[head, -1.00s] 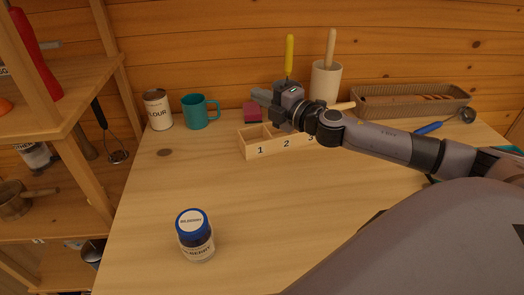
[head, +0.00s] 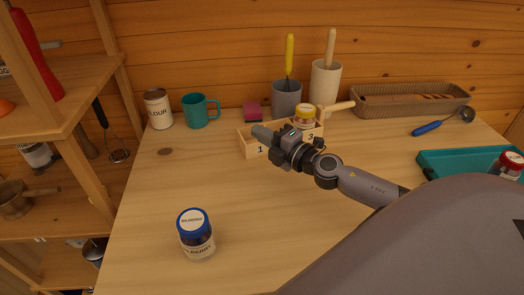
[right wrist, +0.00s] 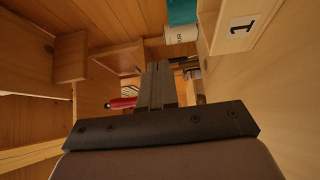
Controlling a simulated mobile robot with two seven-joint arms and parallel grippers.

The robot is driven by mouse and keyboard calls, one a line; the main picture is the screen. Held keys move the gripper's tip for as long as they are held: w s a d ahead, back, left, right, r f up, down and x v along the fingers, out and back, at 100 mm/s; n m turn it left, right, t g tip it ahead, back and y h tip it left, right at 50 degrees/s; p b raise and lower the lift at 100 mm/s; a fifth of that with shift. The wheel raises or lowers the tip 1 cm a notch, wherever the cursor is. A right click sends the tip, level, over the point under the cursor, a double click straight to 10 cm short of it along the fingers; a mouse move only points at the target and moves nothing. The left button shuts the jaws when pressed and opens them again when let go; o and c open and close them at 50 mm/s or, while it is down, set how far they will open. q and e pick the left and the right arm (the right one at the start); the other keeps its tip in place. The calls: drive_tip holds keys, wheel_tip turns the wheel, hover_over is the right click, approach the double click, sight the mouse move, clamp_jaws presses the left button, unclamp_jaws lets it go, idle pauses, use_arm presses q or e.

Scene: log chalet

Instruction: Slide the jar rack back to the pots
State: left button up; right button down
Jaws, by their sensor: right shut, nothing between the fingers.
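The jar rack (head: 251,152) is a light wooden box with numbered compartments on the worktop; it also shows in the right wrist view (right wrist: 222,38). Numbers 1 and 3 show on its front; my gripper hides the middle. A yellow-lidded jar (head: 306,114) stands at its right end. Behind the rack stand a grey pot (head: 287,100) with a yellow-handled tool and a cream pot (head: 325,84) with a wooden handle. My right gripper (head: 262,132) is shut and empty, in front of the rack; I cannot tell whether it touches. Its closed fingers (right wrist: 158,86) fill the wrist view's middle. My left gripper is out of view.
A blue-lidded jar (head: 196,234) stands at the front left. A wicker basket (head: 370,105), blue-handled ladle (head: 428,128) and teal tray (head: 440,160) are right. The front middle is clear.

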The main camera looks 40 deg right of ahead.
sight(254, 145)
wheel_tip(254, 145, down, 7)
drive_tip(key=b, duration=0.4)
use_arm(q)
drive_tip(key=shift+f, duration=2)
use_arm(e)
drive_tip(key=shift+w+d+r, duration=0.1)
drive_tip(key=shift+w+d, duration=0.25)
drive_tip(key=shift+w, duration=0.05)
drive_tip(key=shift+w+d, duration=0.2)
drive_tip(key=shift+w, duration=0.4)
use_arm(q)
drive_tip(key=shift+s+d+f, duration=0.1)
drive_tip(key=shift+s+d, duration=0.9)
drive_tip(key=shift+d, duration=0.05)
use_arm(e)
drive_tip(key=shift+w+d, duration=0.8)
drive_tip(key=shift+w, duration=0.05)
drive_tip(key=shift+s, duration=0.1)
use_arm(q)
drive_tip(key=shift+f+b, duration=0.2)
drive_tip(key=shift+b, duration=0.2)
use_arm(e)
drive_tip(key=shift+s+d, duration=0.2)
drive_tip(key=shift+s, duration=0.95)
drive_tip(key=shift+s+d, duration=0.25)
drive_tip(key=shift+s, duration=0.85)
drive_tip(key=shift+s+d, duration=0.2)
drive_tip(key=shift+s, duration=0.95)
